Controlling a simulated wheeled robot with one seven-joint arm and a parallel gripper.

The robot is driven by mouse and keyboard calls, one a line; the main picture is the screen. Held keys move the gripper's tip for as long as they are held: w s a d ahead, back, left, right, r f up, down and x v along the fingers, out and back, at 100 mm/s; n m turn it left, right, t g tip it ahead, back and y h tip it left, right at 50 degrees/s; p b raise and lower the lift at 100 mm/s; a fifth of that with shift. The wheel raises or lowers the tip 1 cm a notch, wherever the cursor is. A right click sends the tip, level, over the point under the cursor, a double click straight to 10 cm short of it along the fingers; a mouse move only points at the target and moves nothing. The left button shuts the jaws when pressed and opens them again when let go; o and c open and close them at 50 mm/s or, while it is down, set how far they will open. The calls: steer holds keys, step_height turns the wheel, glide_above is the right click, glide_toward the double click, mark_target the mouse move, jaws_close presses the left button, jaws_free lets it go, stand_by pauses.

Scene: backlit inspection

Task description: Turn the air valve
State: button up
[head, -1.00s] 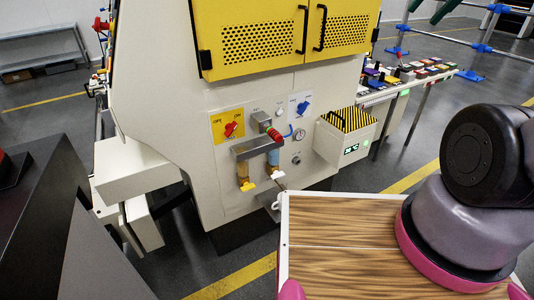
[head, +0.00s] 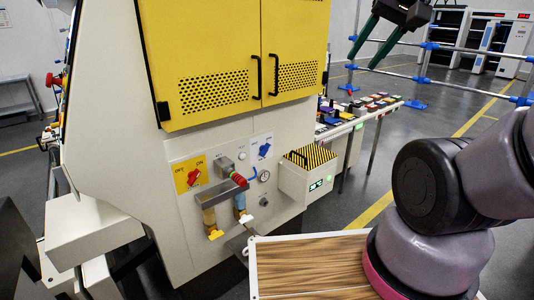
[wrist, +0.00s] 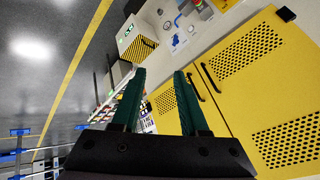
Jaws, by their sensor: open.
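The machine's front panel carries a red rotary switch on a yellow OFF/ON plate (head: 192,177) and a blue rotary knob on a white plate (head: 264,150). The blue knob also shows in the wrist view (wrist: 175,41). A regulator unit with a red ribbed knob (head: 238,179) and two bowls sits between and below them, with a round gauge to its right. No readable label tells me which one is the air valve. My gripper (head: 361,62) is raised at the upper right, open and empty, well apart from the panel. Its two green fingers (wrist: 160,74) show in the wrist view.
Yellow perforated doors (head: 215,92) with black handles stand above the panel. A box with a striped top (head: 309,158) juts out to its right. A bench of small coloured parts (head: 365,105) and blue-jointed rails lie beyond. A wood-topped surface (head: 310,268) is in front.

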mark_target(268, 150)
steer(key=w+a+f+m+g+y, duration=0.7)
steer(key=w+a, duration=0.3)
steer(key=a, duration=0.3)
steer(key=w+a+f+m+t+y, duration=0.1)
steer(key=w+a+f+m+y, duration=0.25)
steer(key=w, duration=0.25)
steer(key=w+a+f+m+t+y, duration=0.1)
steer(key=w+a+f+m+y, duration=0.1)
steer(key=w+f+m+y, duration=0.3)
steer(key=w+d+f+m+t+h, duration=0.2)
steer(key=w+f+m+t, duration=0.5)
steer(key=w+f+m, duration=0.35)
steer(key=w+d+f+m+t+h, duration=0.2)
steer(key=d+f+m+t+h, duration=0.15)
steer(key=f, duration=0.55)
steer(key=w+d+f+m+t+h, duration=0.25)
steer(key=f+m, duration=0.25)
steer(key=f, duration=0.5)
steer(key=shift+n, duration=0.25)
steer(key=x, duration=0.9)
steer(key=shift+w+r, duration=0.15)
steer(key=shift+w, duration=0.05)
